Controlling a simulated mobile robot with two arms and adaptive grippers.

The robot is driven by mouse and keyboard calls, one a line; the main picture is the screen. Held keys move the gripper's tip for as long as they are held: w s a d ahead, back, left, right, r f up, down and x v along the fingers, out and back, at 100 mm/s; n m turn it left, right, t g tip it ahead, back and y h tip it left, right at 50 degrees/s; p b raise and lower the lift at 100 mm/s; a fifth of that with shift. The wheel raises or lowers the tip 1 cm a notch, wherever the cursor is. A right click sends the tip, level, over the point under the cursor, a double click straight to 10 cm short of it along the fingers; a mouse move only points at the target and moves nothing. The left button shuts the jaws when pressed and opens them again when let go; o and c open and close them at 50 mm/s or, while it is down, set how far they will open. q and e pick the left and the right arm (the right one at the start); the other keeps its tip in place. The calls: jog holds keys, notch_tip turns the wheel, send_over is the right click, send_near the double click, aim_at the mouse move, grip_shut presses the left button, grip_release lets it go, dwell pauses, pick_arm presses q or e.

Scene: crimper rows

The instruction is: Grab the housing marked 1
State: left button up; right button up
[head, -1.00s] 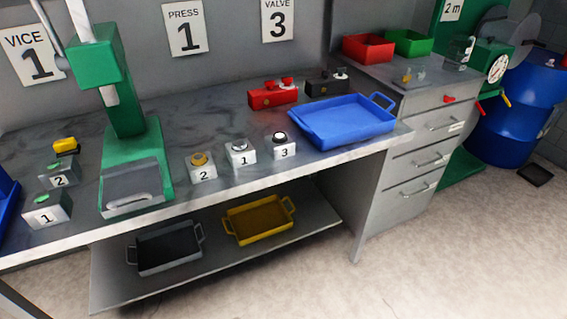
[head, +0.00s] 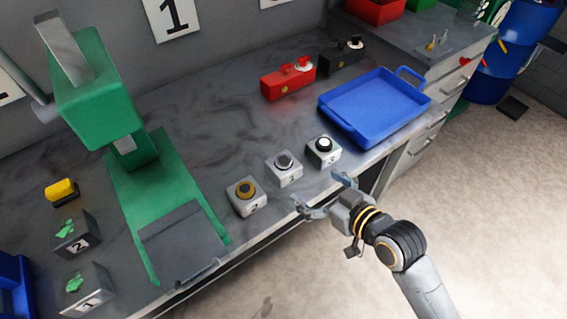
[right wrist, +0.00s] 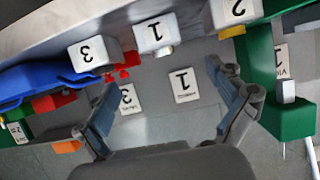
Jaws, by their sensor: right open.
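The white housing marked 1 (head: 285,174) stands on the bench near its front edge, with a grey round part on top. A white housing marked 2 (head: 246,199) with a yellow-brown top is on its left, and one marked 3 (head: 323,155) with a black-and-white top is on its right. My right gripper (head: 318,191) is open and empty, in front of the row near the bench edge, apart from the housings. In the right wrist view the scene is upside down, and the housing marked 1 (right wrist: 154,36) sits beyond the open fingers. My left gripper is out of view.
A green press (head: 100,105) stands left of the row. Grey blocks marked 2 (head: 85,241) and 1 (head: 94,297), with green tops, are farther left. A blue tray (head: 357,113) and a red block (head: 285,86) lie right and behind. Bare bench lies behind the row.

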aim_at(290, 170)
jog(key=x, duration=0.5)
jog(key=p+x, duration=0.1)
jog(key=x, duration=0.1)
jog(key=shift+w+a+r, duration=0.2)
jog(key=shift+r, duration=0.05)
jog(key=shift+w+a+f, duration=0.25)
jog(key=shift+w, duration=0.05)
jog(key=shift+f+p+x, duration=0.25)
jog(key=shift+p+x, duration=0.5)
jog(key=shift+x, duration=1.9)
jog(key=shift+s, duration=0.15)
jog(key=shift+d, duration=0.1)
